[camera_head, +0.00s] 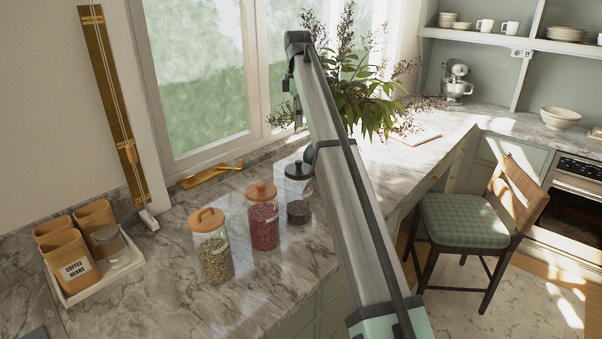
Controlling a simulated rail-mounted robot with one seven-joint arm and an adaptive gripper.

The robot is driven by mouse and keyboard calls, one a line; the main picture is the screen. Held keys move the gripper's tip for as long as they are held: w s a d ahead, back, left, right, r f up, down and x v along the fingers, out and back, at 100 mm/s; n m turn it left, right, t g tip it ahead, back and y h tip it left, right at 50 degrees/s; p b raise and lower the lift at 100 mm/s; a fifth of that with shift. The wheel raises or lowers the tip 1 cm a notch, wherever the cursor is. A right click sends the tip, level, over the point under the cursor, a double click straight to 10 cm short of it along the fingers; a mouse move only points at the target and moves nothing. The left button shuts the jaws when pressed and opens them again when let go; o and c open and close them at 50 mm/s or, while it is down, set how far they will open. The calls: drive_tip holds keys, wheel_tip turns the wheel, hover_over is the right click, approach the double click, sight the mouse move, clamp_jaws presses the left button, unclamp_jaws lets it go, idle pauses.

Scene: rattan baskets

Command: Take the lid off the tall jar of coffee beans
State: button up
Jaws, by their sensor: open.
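A glass jar with dark contents that look like coffee beans (298,212) stands on the marble counter, behind the other two glass jars. Its dark lid (298,171) is on. My arm passes close along its right side in the picture. My gripper (298,122) hangs from the far end of my arm, small and partly hidden by the arm. It appears above and beyond the jar, apart from the lid, open and empty.
A jar of red beans (264,228) and a jar of greenish seeds (215,260) stand nearer, both with orange-brown lids. A tray (125,263) at left holds tan canisters, one labelled "COFFEE BEANS" (75,268). A leafy plant (365,100) stands behind my arm.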

drive_tip(key=p, duration=0.2)
approach(298, 161)
drive_tip(key=f, duration=0.5)
drive_tip(key=shift+w+f, duration=0.15)
drive_tip(key=shift+w, duration=0.25)
drive_tip(key=shift+s+f+p, duration=0.2)
drive_tip(key=shift+f+p, duration=0.25)
wheel_tip(298, 161, down, 3)
drive_tip(key=shift+s+f+p, duration=0.15)
drive_tip(key=shift+p, duration=0.75)
drive_tip(key=shift+f, duration=0.45)
clamp_jaws()
